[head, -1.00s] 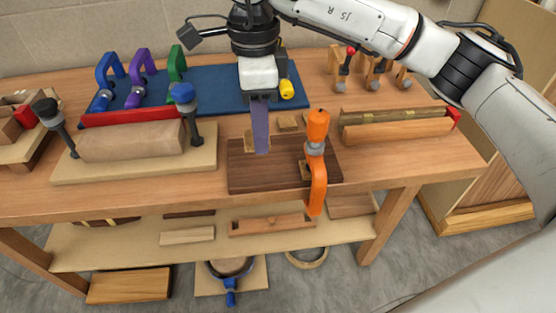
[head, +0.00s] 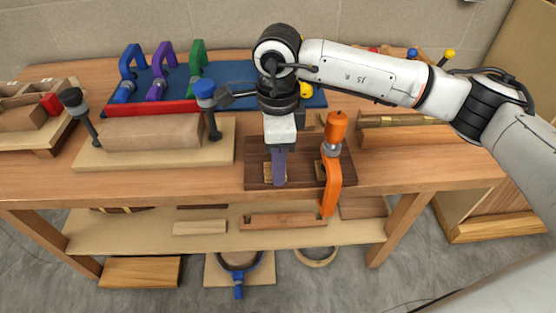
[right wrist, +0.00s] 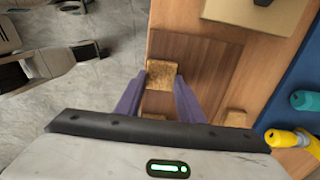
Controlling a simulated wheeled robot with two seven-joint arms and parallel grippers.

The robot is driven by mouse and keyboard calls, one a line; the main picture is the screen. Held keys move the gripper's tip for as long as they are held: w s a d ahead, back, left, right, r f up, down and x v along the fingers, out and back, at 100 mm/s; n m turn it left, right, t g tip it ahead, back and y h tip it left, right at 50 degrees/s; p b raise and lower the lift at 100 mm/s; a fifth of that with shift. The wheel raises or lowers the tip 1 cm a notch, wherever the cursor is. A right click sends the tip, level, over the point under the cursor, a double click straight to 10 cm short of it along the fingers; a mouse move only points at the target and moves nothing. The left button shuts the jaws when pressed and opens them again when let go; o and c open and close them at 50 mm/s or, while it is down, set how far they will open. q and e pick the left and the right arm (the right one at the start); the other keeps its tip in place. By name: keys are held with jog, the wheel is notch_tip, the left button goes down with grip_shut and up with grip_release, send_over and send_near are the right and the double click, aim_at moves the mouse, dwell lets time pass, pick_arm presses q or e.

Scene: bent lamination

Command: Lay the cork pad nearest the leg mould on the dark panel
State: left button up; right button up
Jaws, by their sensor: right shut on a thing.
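The dark panel (head: 262,152) lies near the table's front edge. My right gripper (head: 279,181), with purple fingers, points down over its left part. It is shut on a cork pad (head: 268,172), which also shows between the fingertips in the right wrist view (right wrist: 163,72). The pad is at or just above the panel; I cannot tell if it touches. A second cork pad (right wrist: 152,117) is on the panel's right part, beside the orange clamp (head: 333,175). Another cork pad (right wrist: 235,118) lies behind the panel. My left gripper is not in view.
A rounded wooden block on a pale board (head: 95,158) stands left, with black- and blue-topped clamps. A blue mat (head: 228,75) with several clamps lies behind. A long wooden form (head: 405,136) is at the right. The orange clamp stands close to my right gripper.

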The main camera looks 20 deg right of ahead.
jog(key=o, duration=1)
jog(key=shift+f, duration=0.15)
notch_tip(320, 180, up, 12)
jog(key=b, duration=0.1)
jog(key=shift+r, duration=0.2)
